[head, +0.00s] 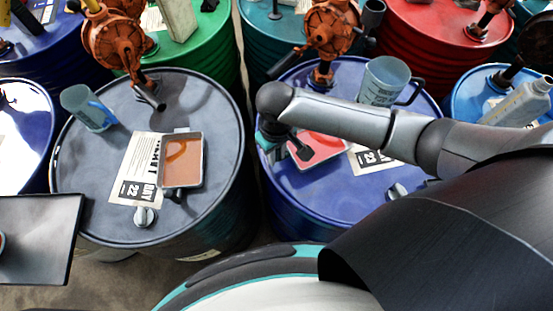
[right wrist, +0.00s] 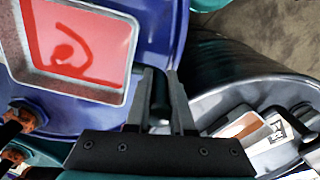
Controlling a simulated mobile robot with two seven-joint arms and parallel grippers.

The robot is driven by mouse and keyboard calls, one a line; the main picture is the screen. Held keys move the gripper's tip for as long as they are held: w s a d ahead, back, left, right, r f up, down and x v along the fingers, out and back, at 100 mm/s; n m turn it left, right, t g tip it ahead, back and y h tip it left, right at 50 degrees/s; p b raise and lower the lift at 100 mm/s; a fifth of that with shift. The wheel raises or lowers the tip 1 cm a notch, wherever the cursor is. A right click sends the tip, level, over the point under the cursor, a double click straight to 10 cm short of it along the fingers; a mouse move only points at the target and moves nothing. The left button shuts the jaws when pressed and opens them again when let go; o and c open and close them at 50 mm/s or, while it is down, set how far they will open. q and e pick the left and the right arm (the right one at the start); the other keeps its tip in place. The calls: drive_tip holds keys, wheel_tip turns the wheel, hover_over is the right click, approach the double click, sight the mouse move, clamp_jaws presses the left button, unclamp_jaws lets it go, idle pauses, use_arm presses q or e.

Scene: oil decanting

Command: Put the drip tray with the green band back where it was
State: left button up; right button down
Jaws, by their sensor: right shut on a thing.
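A grey-rimmed drip tray with a red inside (head: 330,147) is over the blue drum (head: 290,188), partly hidden by my right arm. In the right wrist view the same tray (right wrist: 80,45) fills the upper left. My right gripper (head: 298,150) is at its left side, shut on a short dark grip (right wrist: 160,92) that looks like the tray's handle. Whether the tray touches the lid is unclear. A second tray with an orange-brown inside (head: 182,165) lies on the grey drum (head: 85,165), partly over a paper label. I cannot make out a green band on either tray. My left gripper is not in view.
A clear jug (head: 383,80) stands behind my right arm on the blue drum. A blue-grey cup (head: 88,107) and a rusty pump (head: 115,40) are on the grey drum. The grey lid's left part is clear.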

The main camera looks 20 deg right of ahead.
drive_tip(key=shift+f+b, duration=0.3)
drive_tip(key=shift+f, duration=1.55)
drive_tip(key=shift+f, duration=0.15)
drive_tip(key=c, duration=0.8)
unclamp_jaws()
wheel_tip(320, 180, up, 12)
drive_tip(key=shift+r+p, duration=0.2)
drive_tip(key=shift+p, duration=0.8)
